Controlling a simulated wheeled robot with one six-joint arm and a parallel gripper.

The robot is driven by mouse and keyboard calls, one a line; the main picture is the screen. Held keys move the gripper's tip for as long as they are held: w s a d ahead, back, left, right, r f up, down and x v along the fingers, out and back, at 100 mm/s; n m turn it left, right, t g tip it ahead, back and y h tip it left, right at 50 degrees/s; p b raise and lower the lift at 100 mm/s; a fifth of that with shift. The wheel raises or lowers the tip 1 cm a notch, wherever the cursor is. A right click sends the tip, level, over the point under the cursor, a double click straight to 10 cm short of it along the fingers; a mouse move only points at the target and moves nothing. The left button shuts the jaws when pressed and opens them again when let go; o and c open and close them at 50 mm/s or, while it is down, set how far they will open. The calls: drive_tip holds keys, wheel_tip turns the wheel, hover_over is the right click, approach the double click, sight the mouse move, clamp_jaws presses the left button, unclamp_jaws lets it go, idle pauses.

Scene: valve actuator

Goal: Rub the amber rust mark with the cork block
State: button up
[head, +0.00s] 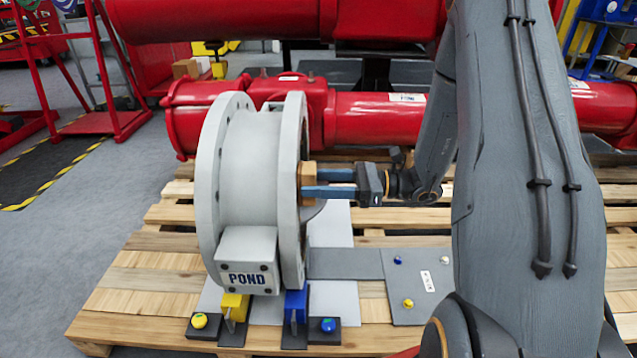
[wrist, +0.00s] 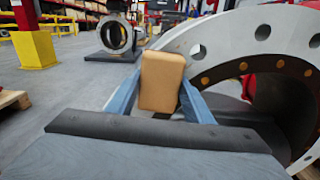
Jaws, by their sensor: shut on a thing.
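My gripper (head: 312,182) reaches in from the right with its two blue fingers shut on the tan cork block (head: 306,174). The cork block also shows upright between the fingers in the wrist view (wrist: 161,80). The block is at the right flange face of the grey valve body (head: 250,165); I cannot tell whether it touches. In the wrist view the flange (wrist: 225,45) fills the right side, behind and beside the block. Several amber-brown round spots (wrist: 243,66) line its inner rim. I cannot tell which, if any, is the amber rust mark; the block may hide it.
The valve stands on a wooden pallet (head: 150,270), with a box marked POND (head: 247,262) in front. A yellow clamp (head: 235,305) and a blue clamp (head: 296,303) sit at its foot. A grey plate (head: 415,285) lies to the right. Red pipes (head: 385,118) run close behind.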

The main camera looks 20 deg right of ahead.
sight(314, 169)
drive_tip(key=shift+a, duration=0.15)
drive_tip(key=shift+w+d+r+p, duration=0.25)
drive_tip(key=shift+w+r+p, duration=0.25)
drive_tip(key=shift+w+r, duration=0.15)
drive_tip(key=shift+w+d+r+p, duration=0.25)
drive_tip(key=shift+w+r+p, duration=0.25)
drive_tip(key=shift+r, duration=0.1)
drive_tip(key=shift+w+d+r+p, duration=0.15)
drive_tip(key=shift+w+r+p, duration=0.3)
drive_tip(key=shift+w+r, duration=0.25)
drive_tip(key=shift+w+d+r+p, duration=0.15)
drive_tip(key=shift+w+r+p, duration=0.3)
drive_tip(key=shift+w+r, duration=0.2)
drive_tip(key=shift+f+p, duration=0.1)
drive_tip(key=shift+p, duration=0.2)
drive_tip(key=shift+s+a+f, duration=0.3)
drive_tip(key=shift+s+f, duration=0.4)
drive_tip(key=shift+s+a+f, duration=0.3)
drive_tip(key=shift+s+f, duration=0.35)
drive_tip(key=shift+c, duration=0.4)
drive_tip(key=shift+s+a+f+p, duration=0.15)
drive_tip(key=shift+s+f+p, duration=0.05)
drive_tip(key=shift+s+f, duration=0.4)
drive_tip(key=shift+s+a+f+p, duration=0.15)
drive_tip(key=shift+s+f+p, duration=0.05)
drive_tip(key=shift+s+f, duration=0.4)
